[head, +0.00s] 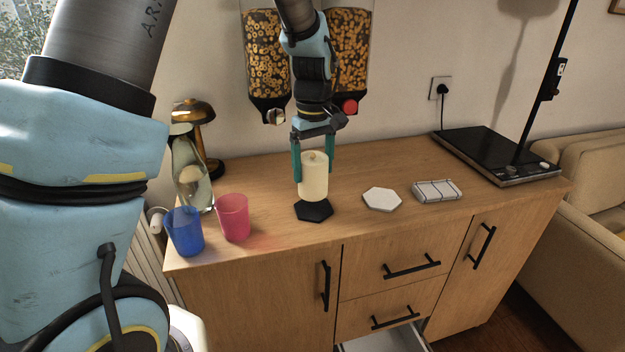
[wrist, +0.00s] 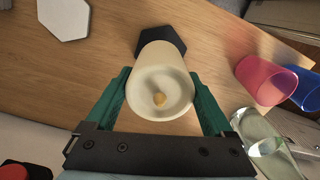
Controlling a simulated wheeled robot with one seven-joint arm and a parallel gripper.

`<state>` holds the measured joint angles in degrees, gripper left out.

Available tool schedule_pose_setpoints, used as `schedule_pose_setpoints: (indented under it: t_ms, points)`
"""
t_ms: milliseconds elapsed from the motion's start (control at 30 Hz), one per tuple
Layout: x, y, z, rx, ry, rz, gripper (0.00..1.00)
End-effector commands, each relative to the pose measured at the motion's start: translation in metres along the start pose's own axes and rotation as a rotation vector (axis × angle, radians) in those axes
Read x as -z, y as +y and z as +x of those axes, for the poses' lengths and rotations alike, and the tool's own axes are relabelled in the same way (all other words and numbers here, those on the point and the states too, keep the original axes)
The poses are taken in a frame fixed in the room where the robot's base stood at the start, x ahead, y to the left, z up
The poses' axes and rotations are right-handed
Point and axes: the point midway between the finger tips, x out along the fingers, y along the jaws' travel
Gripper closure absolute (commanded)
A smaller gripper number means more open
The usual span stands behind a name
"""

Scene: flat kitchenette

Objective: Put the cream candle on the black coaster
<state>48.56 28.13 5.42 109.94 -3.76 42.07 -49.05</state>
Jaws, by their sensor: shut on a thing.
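The cream candle (head: 313,178) is upright between the green fingers of my gripper (head: 314,165). In the head view its base shows just above or at the back part of the black hexagonal coaster (head: 314,211); I cannot tell whether it touches. In the wrist view the candle (wrist: 160,90) fills the space between the fingers of my gripper (wrist: 164,108), with its yellowish wick spot facing the camera. The black coaster (wrist: 163,41) shows beyond the candle there, partly hidden by it. My gripper is shut on the candle.
A pink cup (head: 233,218), a blue cup (head: 185,232) and a glass bottle (head: 191,175) stand to the left. A white hexagonal coaster (head: 382,199) and a striped white block (head: 437,191) lie to the right. Cereal dispensers (head: 352,62) hang behind. A drawer (head: 385,340) below is partly open.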

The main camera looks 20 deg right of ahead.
Motion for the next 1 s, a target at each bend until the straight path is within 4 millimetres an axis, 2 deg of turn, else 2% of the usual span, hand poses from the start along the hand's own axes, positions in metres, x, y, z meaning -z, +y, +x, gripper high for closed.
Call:
schedule_pose_setpoints:
  t_ms: [300,700,733,833,1000]
  points:
    - [0.0,-0.001,0.037,0.002,-0.001,0.0,0.91]
    - [0.0,0.0,0.043,0.0,0.001,0.001,0.91]
    - [0.0,0.0,0.042,0.0,0.0,0.001,0.1]
    - [0.0,0.0,0.042,0.0,0.0,0.001,0.0]
    - [0.0,0.0,0.042,0.0,0.0,0.001,0.0]
